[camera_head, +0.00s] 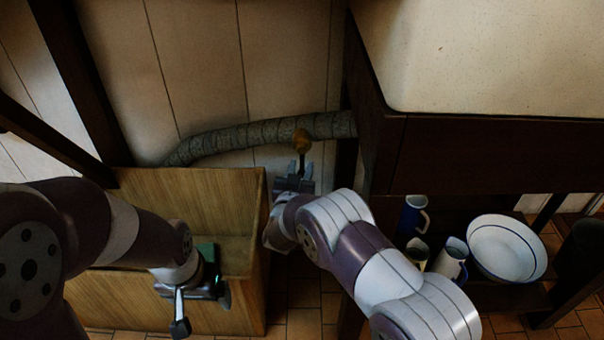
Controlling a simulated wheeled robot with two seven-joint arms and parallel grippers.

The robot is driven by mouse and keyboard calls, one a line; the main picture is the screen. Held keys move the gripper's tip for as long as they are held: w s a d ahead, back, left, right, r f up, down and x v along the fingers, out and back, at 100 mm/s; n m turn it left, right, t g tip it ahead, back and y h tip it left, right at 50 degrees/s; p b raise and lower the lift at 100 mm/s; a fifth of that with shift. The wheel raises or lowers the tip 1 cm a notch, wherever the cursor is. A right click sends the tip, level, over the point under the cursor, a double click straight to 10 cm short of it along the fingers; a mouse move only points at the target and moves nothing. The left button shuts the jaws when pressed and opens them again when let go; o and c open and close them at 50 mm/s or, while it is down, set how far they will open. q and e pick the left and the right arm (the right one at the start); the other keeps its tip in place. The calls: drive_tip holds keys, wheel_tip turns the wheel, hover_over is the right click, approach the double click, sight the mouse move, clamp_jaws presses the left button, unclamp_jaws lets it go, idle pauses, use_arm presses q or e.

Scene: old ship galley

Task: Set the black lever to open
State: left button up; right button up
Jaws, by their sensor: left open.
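A brass-coloured valve (301,137) sits on the grey wrapped pipe (250,134) along the back wall. A thin dark piece, which looks like the black lever (301,161), hangs down from it. My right gripper (301,168) is just below the valve, with its fingers pointing up on either side of the lever. I cannot tell whether they touch or grip it. My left gripper (203,309) is open and empty, over the front of the wooden box, far from the valve. No open or shut marking is legible.
The open wooden box (190,184) stands on the tiled floor below the pipe. At right is a dark cabinet (490,152) with a pale top; a white bowl (507,247) and several jugs (451,259) sit under it. Dark posts stand at left.

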drive_tip(key=shift+w+d+f+b, duration=0.1)
drive_tip(key=shift+w+b, duration=0.1)
drive_tip(key=shift+w, duration=0.35)
drive_tip(key=shift+w+d+b, duration=0.1)
drive_tip(key=shift+w+b, duration=0.05)
drive_tip(key=shift+w, duration=0.5)
clamp_jaws()
use_arm(q)
drive_tip(key=shift+f, duration=0.65)
drive_tip(key=shift+r, duration=0.1)
drive_tip(key=shift+r+p, duration=1.95)
drive_tip(key=shift+p, duration=0.2)
use_arm(e)
drive_tip(key=a+r+m+g+y, duration=0.1)
drive_tip(key=a+r+m+y, duration=0.2)
drive_tip(key=m, duration=1.2)
drive_tip(key=shift+a+r+g, duration=0.4)
drive_tip(key=shift+a+r, duration=0.55)
drive_tip(key=shift+a, duration=0.15)
